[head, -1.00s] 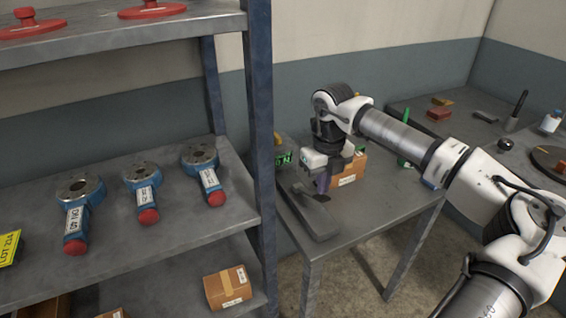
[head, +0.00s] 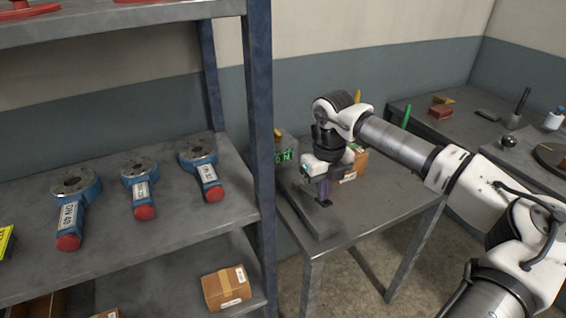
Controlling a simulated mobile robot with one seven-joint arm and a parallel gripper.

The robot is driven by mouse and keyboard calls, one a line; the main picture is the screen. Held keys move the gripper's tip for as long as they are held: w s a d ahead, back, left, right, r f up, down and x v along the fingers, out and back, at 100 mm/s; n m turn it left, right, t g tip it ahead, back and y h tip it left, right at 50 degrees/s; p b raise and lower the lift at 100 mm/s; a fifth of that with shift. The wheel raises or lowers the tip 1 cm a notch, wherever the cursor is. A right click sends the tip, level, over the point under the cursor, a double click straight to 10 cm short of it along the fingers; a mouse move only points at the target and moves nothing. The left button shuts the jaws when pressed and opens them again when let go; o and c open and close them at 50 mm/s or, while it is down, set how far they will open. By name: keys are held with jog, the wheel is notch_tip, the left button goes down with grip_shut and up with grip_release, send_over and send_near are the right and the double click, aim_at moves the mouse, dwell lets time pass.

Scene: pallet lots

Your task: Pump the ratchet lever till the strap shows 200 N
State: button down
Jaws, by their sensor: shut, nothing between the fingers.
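My gripper (head: 323,203) is shut, pointing down just above a long grey flat piece (head: 318,222) on the table's left side. I cannot tell whether it touches that piece. A dark purple part shows at the fingers; what it belongs to is unclear. A grey box with a green readout (head: 284,156) stands at the back left of the table; its small digits seem to read 0 N. A brown carton (head: 360,164) is behind my gripper, partly hidden by it. The ratchet lever and strap cannot be made out clearly.
A steel shelf post (head: 261,130) stands left of the table. The shelf holds several blue ring tools with red ends (head: 143,190). A green upright piece (head: 406,116) stands behind my arm. The table's right side (head: 405,195) is clear.

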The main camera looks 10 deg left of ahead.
jog(key=shift+s+d+f+b, duration=0.1)
jog(key=shift+f+b, duration=1.45)
jog(key=shift+f, duration=0.5)
notch_tip(320, 180, up, 12)
jog(key=p, duration=0.6)
jog(key=shift+w+a+p, duration=0.25)
jog(key=shift+w+p, duration=0.05)
jog(key=shift+p, duration=0.05)
jog(key=shift+a, duration=0.1)
